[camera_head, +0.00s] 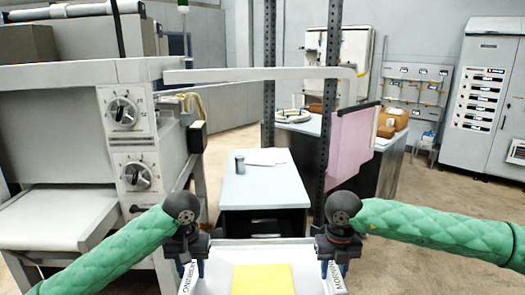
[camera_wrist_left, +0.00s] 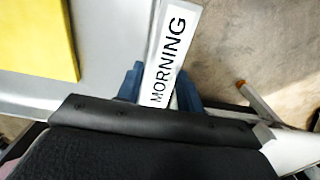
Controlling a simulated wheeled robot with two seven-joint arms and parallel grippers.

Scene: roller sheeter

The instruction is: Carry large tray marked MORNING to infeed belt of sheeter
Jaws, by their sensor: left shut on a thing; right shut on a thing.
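The large white tray (camera_head: 219,269) is low in the head view, with a flat yellow item (camera_head: 263,280) lying in it. White MORNING labels show on its left and right rims. My left gripper (camera_head: 186,266) is shut on the tray's left rim. In the left wrist view its blue fingers close around the rim at the MORNING label (camera_wrist_left: 170,58). My right gripper (camera_head: 336,266) is shut on the right rim beside the other label. The infeed belt (camera_head: 55,215) is the pale flat surface at the left of the sheeter (camera_head: 80,130). The tray's near edge is out of frame.
A blue-grey table (camera_head: 262,185) with a small grey cylinder (camera_head: 240,164) stands ahead. A grey cabinet (camera_head: 490,90) is far right. Bare floor (camera_head: 425,190) shows at right.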

